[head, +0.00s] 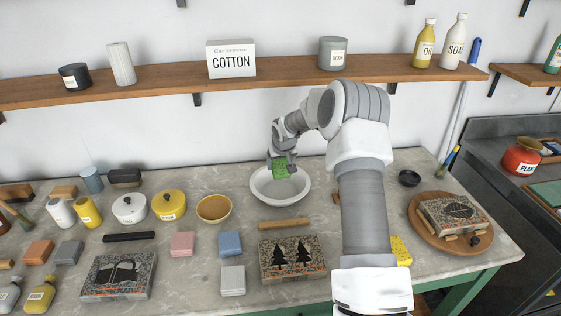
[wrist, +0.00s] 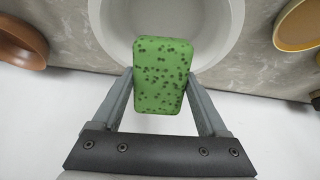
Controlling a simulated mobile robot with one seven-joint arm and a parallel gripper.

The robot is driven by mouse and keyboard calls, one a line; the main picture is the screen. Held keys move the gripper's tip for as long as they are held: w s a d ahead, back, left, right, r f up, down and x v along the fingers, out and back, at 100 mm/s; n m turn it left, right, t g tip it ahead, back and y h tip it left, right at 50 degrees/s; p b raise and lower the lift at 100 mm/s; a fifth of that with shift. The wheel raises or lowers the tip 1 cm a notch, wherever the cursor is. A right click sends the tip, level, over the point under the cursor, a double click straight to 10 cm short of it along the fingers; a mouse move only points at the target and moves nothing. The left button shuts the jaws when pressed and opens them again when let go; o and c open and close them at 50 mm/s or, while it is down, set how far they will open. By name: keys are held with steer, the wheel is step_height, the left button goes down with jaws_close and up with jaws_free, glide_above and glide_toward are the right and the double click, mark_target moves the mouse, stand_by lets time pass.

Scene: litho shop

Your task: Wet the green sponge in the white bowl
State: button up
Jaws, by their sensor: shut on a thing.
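The green sponge (head: 280,171) with dark speckles is held between the jaws of my gripper (head: 281,162). The sponge also shows in the wrist view (wrist: 160,76), between the two fingers (wrist: 160,103). The white bowl (head: 262,196) stands on the counter below. The sponge is over the bowl's back rim area in the head view. In the wrist view it overlaps the edge of the white bowl (wrist: 108,30). I cannot tell whether the sponge touches the bowl or any water in it.
A wooden bar (head: 283,224) and a tree-printed stone (head: 292,261) lie in front. A small black dish (head: 409,178) is at right. A shelf (head: 280,84) runs above.

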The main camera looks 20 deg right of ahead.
mark_target(280, 163)
steer(key=shift+f+b, duration=2.5)
steer(key=shift+f, duration=1.15)
steer(key=shift+r, duration=0.1)
steer(key=shift+r+p, duration=2.15)
steer(key=shift+r, duration=1.85)
steer(key=shift+r+p, duration=0.95)
steer(key=shift+r, duration=1.05)
